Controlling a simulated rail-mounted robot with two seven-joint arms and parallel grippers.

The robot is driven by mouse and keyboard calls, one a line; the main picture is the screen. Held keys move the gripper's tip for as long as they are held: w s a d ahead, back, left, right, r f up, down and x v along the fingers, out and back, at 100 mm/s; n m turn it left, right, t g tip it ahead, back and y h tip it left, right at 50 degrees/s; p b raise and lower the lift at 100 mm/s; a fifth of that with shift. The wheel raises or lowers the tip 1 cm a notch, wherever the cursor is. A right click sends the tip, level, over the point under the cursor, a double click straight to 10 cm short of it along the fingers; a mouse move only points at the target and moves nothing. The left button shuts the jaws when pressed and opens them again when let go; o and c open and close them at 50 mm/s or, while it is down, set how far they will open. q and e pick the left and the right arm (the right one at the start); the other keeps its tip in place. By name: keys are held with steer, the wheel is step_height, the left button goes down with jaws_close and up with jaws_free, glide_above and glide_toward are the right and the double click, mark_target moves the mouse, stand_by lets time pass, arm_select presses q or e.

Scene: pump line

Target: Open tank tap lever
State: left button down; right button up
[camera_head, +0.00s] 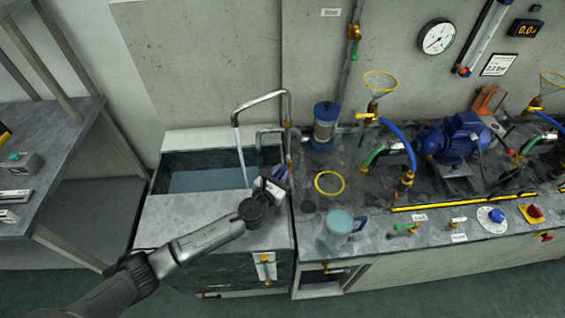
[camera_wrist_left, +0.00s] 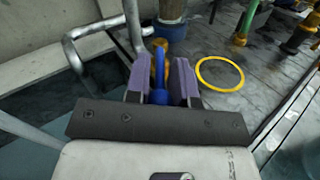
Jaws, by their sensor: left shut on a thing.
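The blue tap lever (camera_wrist_left: 160,78) is between the purple finger pads of my left gripper (camera_wrist_left: 158,70) in the left wrist view. The gripper is shut on it. A brass tap part (camera_wrist_left: 160,46) shows just beyond the lever. In the head view my left gripper (camera_head: 281,172) is at the tank's right rim, and the lever is hidden there. The bent steel spout (camera_head: 262,97) stands over the tank (camera_head: 172,158), and a pale stream of water (camera_head: 241,155) falls from it into the tank. My right gripper is not in view.
A yellow ring (camera_head: 329,183) lies on the bench right of the gripper. A blue-banded cylinder (camera_head: 324,128) stands behind it. A clear jug (camera_head: 340,224) is near the bench front. The blue pump (camera_head: 452,138) and hoses are farther right. A grey shelf (camera_head: 62,130) stands left.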

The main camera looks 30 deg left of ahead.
arm_select(q)
steer(key=n+y, duration=0.1)
steer(key=d+n+y+p, duration=0.1)
steer(key=y, duration=0.1)
steer(key=shift+d+r, duration=0.1)
steer(key=shift+r, duration=0.15)
steer(key=shift+w+d+f+n+g+y+p, duration=0.1)
steer(key=shift+d+n+g+y+p, duration=0.1)
steer(key=shift+n+g+y+p, duration=0.3)
steer(key=shift+w+d+n+y+p, duration=0.15)
steer(key=shift+n+y, duration=0.15)
steer(key=shift+y, duration=0.4)
steer(key=shift+w+d+f+n+g+y, duration=0.1)
steer(key=shift+d+n+g+y, duration=0.15)
steer(key=shift+n+g+y, duration=0.55)
steer(key=shift+w+d+f+n+g+y, duration=0.1)
steer(key=shift+d+n+g+y, duration=0.15)
steer(key=shift+n+y, duration=0.65)
steer(key=shift+y, duration=0.6)
steer(key=shift+d, duration=0.1)
steer(key=shift+g, duration=0.25)
steer(key=c, duration=1.4)
jaws_free()
steer(key=shift+f, duration=0.1)
steer(key=shift+c, duration=0.2)
steer(key=shift+o, duration=1.2)
steer(key=shift+w, duration=0.15)
